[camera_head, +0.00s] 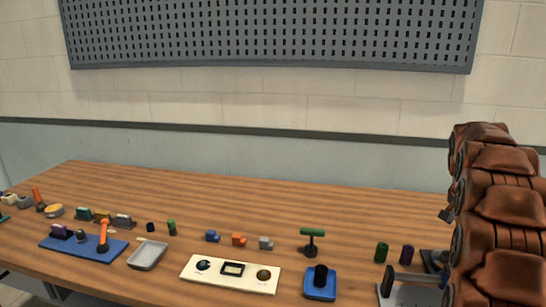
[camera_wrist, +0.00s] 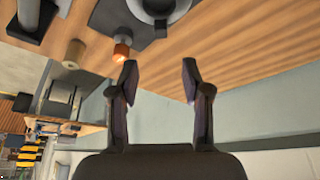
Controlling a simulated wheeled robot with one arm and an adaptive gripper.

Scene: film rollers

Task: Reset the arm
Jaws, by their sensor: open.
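My gripper (camera_wrist: 158,82) shows in the wrist view with its two dark fingers spread apart and nothing between them. The wrist view is turned, with the wooden table along its top and the pale wall below. In the head view my brown-covered arm rises at the right edge, and the gripper itself cannot be made out there. The wooden table (camera_head: 300,193) runs across the head view in front of the wall.
On the table stand a blue board (camera_head: 75,248), a grey tray (camera_head: 148,255), a cream panel (camera_head: 222,288), a blue block with a black knob (camera_head: 320,286), a green-topped stand (camera_head: 312,238) and small coloured pieces. A perforated board (camera_head: 270,35) hangs above. The table's back strip is clear.

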